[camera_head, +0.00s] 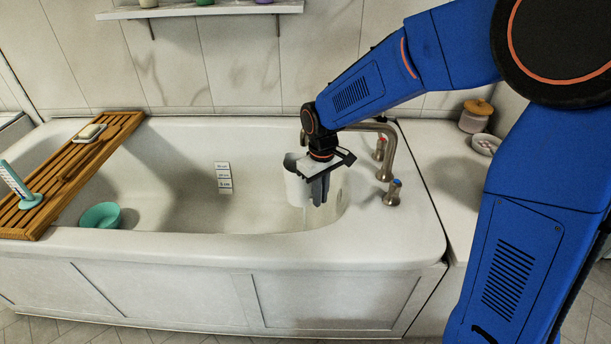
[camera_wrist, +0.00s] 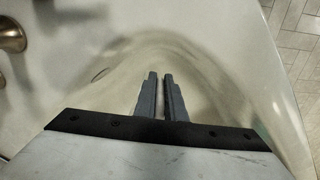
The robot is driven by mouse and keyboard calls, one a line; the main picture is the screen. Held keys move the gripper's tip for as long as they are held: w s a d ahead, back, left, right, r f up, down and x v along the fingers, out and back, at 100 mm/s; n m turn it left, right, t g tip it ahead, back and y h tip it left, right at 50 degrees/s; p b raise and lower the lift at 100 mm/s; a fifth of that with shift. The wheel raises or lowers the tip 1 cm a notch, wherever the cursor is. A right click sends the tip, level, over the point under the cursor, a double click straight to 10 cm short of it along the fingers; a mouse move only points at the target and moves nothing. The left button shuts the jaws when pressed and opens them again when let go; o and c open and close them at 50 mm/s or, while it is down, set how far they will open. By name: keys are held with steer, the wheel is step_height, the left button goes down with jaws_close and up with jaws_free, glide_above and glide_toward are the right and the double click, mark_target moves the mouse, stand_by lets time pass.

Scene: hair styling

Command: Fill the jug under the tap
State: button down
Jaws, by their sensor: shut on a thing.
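The pale jug (camera_head: 294,187) is in the right end of the bathtub space in the head view, partly hidden behind my gripper. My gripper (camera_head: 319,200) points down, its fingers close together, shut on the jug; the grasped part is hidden. The wrist view shows the two fingers (camera_wrist: 161,78) nearly together over the tub, with the jug not clear there. The curved metal tap (camera_head: 388,148) stands on the right rim, its spout reaching left towards my gripper. One tap handle (camera_head: 380,149) is marked red, the other (camera_head: 393,192) blue.
The white bathtub (camera_head: 250,245) has a wooden rack (camera_head: 75,175) across its left end, holding a soap dish and a blue-green upright item. A teal bowl (camera_head: 101,215) lies in the tub. A lidded jar (camera_head: 476,116) stands at the right. The tub's middle is free.

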steer(key=shift+s+a+r, duration=0.2)
steer(key=shift+s+r, duration=0.4)
steer(key=shift+s, duration=0.7)
steer(key=shift+s+a+r, duration=0.25)
steer(key=shift+s+r, duration=0.35)
steer(key=shift+s, duration=0.75)
steer(key=shift+s+a+r, duration=0.2)
steer(key=shift+s+r, duration=0.4)
steer(key=shift+s, duration=0.7)
